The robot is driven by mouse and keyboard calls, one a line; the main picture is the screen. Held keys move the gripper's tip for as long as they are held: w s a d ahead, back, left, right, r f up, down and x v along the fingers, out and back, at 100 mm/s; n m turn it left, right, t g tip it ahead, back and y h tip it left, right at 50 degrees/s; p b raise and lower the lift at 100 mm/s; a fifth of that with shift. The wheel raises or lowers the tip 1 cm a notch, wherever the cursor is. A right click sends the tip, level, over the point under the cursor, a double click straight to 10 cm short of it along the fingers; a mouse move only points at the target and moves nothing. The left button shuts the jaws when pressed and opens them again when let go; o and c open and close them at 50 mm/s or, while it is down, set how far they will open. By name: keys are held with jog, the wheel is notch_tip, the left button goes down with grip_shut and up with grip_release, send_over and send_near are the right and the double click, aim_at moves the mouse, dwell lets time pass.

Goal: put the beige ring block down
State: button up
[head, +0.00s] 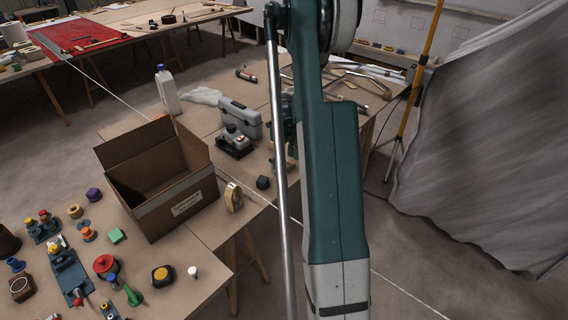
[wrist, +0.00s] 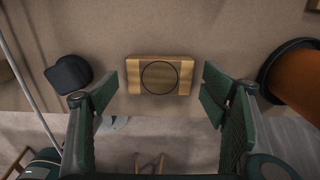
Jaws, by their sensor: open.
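The beige ring block (wrist: 160,75) is a flat-looking tan block with a dark circle on its face. In the wrist view it appears to rest on the brown table top, close to the table's edge. My gripper (wrist: 158,95) is open, with one dark green finger on each side of the block. A gap shows between the block and both fingers, so neither touches it. In the head view my arm hides most of the gripper and the block.
A dark block (wrist: 68,75) sits left of the block, near the left finger. An orange round thing with a dark rim (wrist: 299,78) is close by the right finger.

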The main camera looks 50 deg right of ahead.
aim_at(282, 165)
notch_tip(282, 165, up, 11)
jog(key=p, duration=0.1)
jog(key=shift+r, duration=0.15)
dwell(0.8)
jog(key=s+a+r+n+t, duration=0.1)
jog(key=a+r+n, duration=0.5)
jog(key=a, duration=0.5)
jog(key=s+a+r+n+t+h, duration=0.1)
jog(key=a+r+n, duration=0.5)
jog(key=a, duration=0.4)
jog(key=s+a+r+n+t, duration=0.1)
jog(key=a+r+n, duration=0.5)
jog(key=a, duration=0.5)
jog(key=s+a+r+n+t, duration=0.1)
jog(key=s+a+n+t, duration=0.1)
jog(key=s+a+n, duration=0.7)
jog(key=s+a+r+n+t+y, duration=0.1)
jog(key=s+a+n+t, duration=0.1)
jog(key=s+a+n, duration=0.6)
jog(key=a+n, duration=0.1)
jog(key=a, duration=0.4)
jog(key=shift+s+a, duration=0.3)
jog(key=shift+s, duration=0.05)
